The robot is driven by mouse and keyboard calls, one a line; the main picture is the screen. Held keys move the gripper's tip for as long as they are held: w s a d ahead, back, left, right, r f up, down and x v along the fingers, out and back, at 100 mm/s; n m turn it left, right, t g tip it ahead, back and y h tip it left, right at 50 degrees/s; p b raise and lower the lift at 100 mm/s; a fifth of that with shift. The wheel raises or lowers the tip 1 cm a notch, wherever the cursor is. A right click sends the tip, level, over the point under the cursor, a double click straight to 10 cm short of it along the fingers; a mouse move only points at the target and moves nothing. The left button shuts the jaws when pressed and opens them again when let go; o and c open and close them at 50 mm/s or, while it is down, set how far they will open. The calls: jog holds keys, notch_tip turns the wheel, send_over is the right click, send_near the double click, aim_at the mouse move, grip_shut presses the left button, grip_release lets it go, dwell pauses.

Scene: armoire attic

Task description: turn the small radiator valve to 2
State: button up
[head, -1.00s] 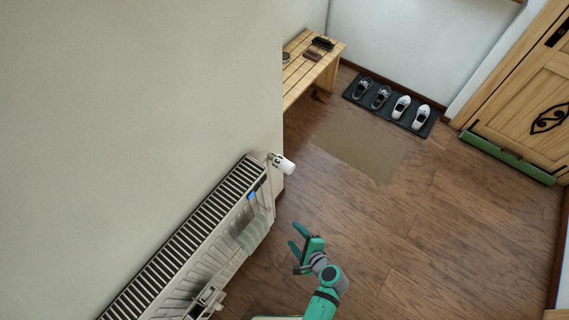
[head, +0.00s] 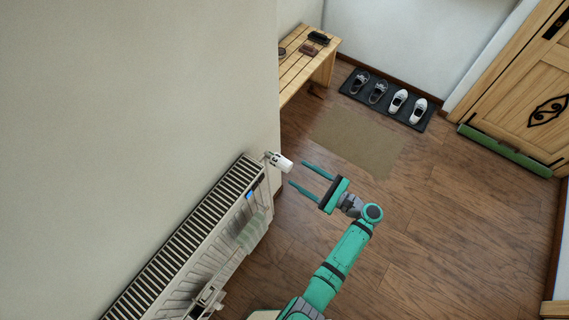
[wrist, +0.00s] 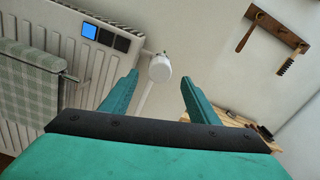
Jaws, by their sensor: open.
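The small radiator valve (head: 280,161) is a white knob with dark marks at the top end of the white radiator (head: 190,235). In the wrist view the valve (wrist: 160,68) shows its round white end, between and beyond my fingers. I cannot read its number. My green gripper (head: 297,174) is open and empty, its fingertips just right of the valve and pointing toward it. In the wrist view my gripper (wrist: 160,80) has its two fingers spread on either side of the knob, apart from it.
A checked cloth (wrist: 28,85) hangs on the radiator near a blue square (wrist: 90,31). A wooden bench (head: 312,62), a shoe mat (head: 388,100) and a beige rug (head: 355,143) lie beyond. A wall rack (wrist: 275,30) holds brushes. The wooden floor at right is clear.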

aim_at(290, 169)
jog(key=x, duration=0.7)
jog(key=shift+w, duration=0.2)
jog(key=shift+w+a, duration=0.1)
jog(key=shift+a, duration=0.6)
jog(key=shift+d, duration=0.25)
jog(key=c, duration=1)
jog(key=shift+d, duration=0.15)
jog(key=shift+c, duration=0.2)
